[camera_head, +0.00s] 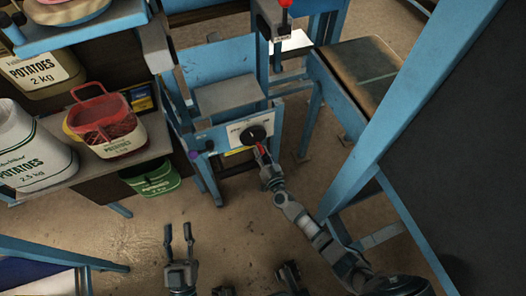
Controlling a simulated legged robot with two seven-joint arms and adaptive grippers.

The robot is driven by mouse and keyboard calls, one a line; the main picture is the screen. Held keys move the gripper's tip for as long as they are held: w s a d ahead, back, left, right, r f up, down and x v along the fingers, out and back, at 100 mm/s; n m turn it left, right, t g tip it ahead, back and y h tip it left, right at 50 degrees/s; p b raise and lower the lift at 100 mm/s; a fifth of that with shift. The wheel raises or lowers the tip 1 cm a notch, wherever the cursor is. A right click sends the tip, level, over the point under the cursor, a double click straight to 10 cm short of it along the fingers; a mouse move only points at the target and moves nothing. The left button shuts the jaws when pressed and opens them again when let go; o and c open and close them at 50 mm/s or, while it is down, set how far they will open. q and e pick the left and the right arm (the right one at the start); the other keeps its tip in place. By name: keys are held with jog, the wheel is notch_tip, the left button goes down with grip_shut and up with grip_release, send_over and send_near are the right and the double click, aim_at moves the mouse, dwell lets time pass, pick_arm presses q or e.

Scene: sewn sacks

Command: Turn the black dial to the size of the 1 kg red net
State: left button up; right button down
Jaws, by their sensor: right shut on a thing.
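The black dial (253,134) sits on a pale panel (236,131) on the front of a blue machine frame. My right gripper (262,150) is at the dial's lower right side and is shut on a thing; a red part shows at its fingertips. Whether the fingers grip the dial itself is too small to tell. The dial's marks are too small to read. A red net sack (106,125) with a white label stands on the shelf at left; its size print is not readable. My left gripper (179,237) is open and empty above the floor at lower middle.
A white potato sack (28,150) marked 2.5 kg and a yellowish sack (42,72) marked 2 kg are at left. A green container (152,179) sits below the shelf. A blue post (400,110) rises at right. The floor in front of the machine is clear.

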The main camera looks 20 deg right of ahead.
aim_at(247, 144)
jog(key=m, duration=0.1)
jog(key=a+m, duration=0.1)
jog(key=m, duration=0.2)
jog(key=shift+s+a+f+m+b, duration=0.1)
jog(key=shift+a+f+m+b, duration=0.1)
jog(key=shift+a+m+b, duration=0.15)
pick_arm(q)
jog(key=shift+s+a+r+t, duration=0.1)
jog(key=shift+s+r+t, duration=0.3)
jog(key=shift+r+t, duration=0.2)
jog(key=shift+s+r+t, duration=0.4)
jog(key=shift+r+t, duration=0.2)
pick_arm(e)
jog(key=shift+a+r+m+h, duration=0.1)
jog(key=shift+a+r+m, duration=0.25)
jog(key=shift+m, duration=1.25)
jog(key=shift+a+r+m+h, duration=0.15)
jog(key=shift+a+m, duration=0.3)
jog(key=shift+m, duration=1.1)
jog(key=shift+a+r+m+h, duration=0.1)
jog(key=shift+a+r+m, duration=0.25)
jog(key=shift+m, duration=1.25)
pick_arm(q)
jog(key=shift+h, duration=0.3)
pick_arm(e)
jog(key=c, duration=0.9)
grip_release()
jog(key=shift+s, duration=0.1)
